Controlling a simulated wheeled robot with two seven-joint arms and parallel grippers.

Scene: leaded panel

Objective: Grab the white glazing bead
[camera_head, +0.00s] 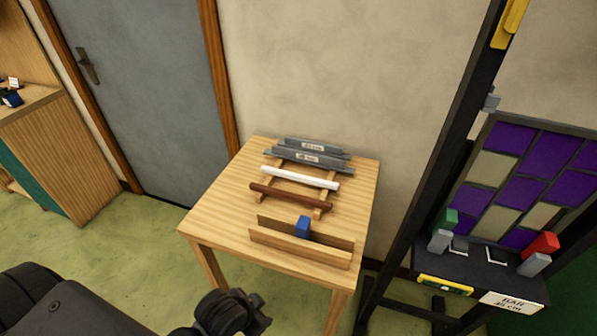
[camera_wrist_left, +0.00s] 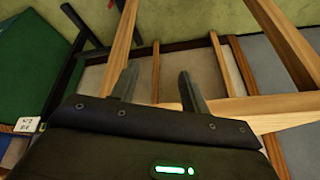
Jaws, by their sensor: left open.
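The white glazing bead (camera_head: 300,178) is a slim white bar lying across two wooden rails on the small wooden table (camera_head: 215,215). It lies between the grey bars and a brown bar. My left gripper (camera_head: 262,310) is low in front of the table, well apart from the bead. In the left wrist view, its two fingers (camera_wrist_left: 157,88) are spread with nothing between them, and wooden table legs show beyond. The bead is not in the left wrist view. My right gripper is in neither view.
Grey labelled bars (camera_head: 305,155) lie behind the bead and a brown bar (camera_head: 290,197) in front. A wooden trough (camera_head: 300,250) with a blue block (camera_head: 303,227) is at the table's front. A black easel (camera_head: 440,170) with a purple leaded panel (camera_head: 525,180) stands right.

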